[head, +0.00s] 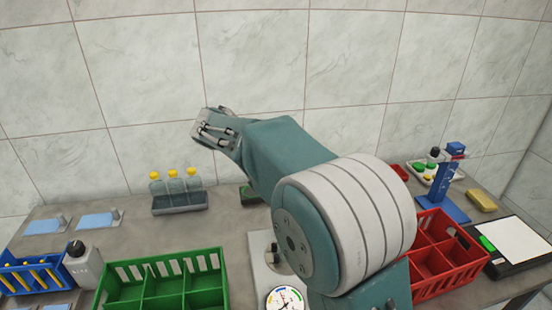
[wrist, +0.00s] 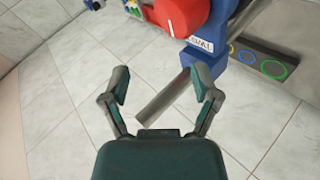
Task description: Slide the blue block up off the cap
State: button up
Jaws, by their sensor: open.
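A blue stand (head: 446,190) with an upright column and flat base is on the right of the bench in the head view. A small blue block (head: 456,147) shows near its top, with red and white parts below; I cannot make out a cap under it. My gripper (head: 212,130) is raised in front of the tiled wall, far to the left of the stand. In the wrist view my gripper (wrist: 160,84) is open, with nothing between its fingers. The block cannot be identified for sure in the wrist view.
A green crate (head: 165,283), a red crate (head: 437,262), a bottle rack (head: 180,203) and a dial gauge (head: 284,299) are on the bench. A tray (head: 428,178) with green-capped items is beside the stand. A blue post with a label (wrist: 205,45) and a red part (wrist: 180,14) show in the wrist view.

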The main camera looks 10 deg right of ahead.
jog(key=w+a+f+m+t+h, duration=0.1)
jog(key=w+a+f+h, duration=0.2)
jog(key=w+a, duration=0.15)
jog(key=w+a+f+m+h, duration=0.1)
jog(key=w+a+f+h, duration=0.1)
jog(key=w+a, duration=0.3)
jog(key=x, duration=1.1)
jog(key=shift+w+d, duration=0.3)
jog(key=shift+w, duration=0.05)
jog(key=shift+c, duration=0.3)
jog(key=shift+f, duration=0.1)
grip_shut()
